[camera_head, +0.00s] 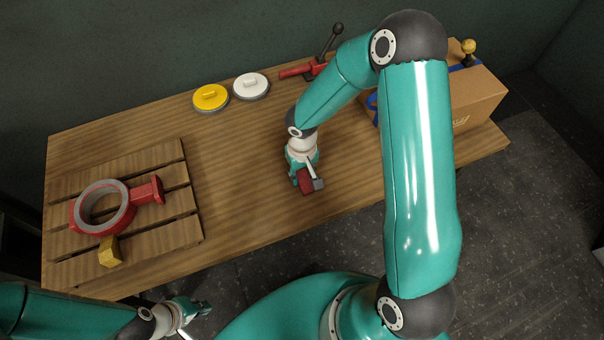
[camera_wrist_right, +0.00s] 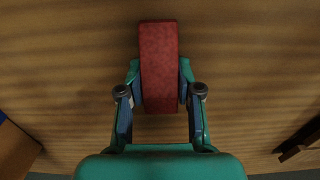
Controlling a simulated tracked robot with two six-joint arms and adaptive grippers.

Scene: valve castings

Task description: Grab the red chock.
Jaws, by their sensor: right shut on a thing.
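The red chock (camera_wrist_right: 158,65) stands out clearly in the right wrist view, a dull red block between the fingers of my right gripper (camera_wrist_right: 158,90). The fingers press on it from both sides and it sticks out beyond their tips. In the head view the red chock (camera_head: 304,182) shows partly beside the fingers of my right gripper (camera_head: 308,178), over the middle of the wooden table. I cannot tell whether it touches the table. My left gripper (camera_head: 190,312) is at the bottom of the head view, off the table's front edge, far from the chock; its jaw opening is unclear.
A slatted pallet (camera_head: 118,168) at the left bears a red ring casting (camera_head: 131,216) and a yellow block (camera_head: 110,252). Yellow (camera_head: 210,97) and white (camera_head: 251,85) lids and a red lever clamp (camera_head: 297,71) lie behind. A cardboard box (camera_head: 478,98) stands right. The table left of the chock is clear.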

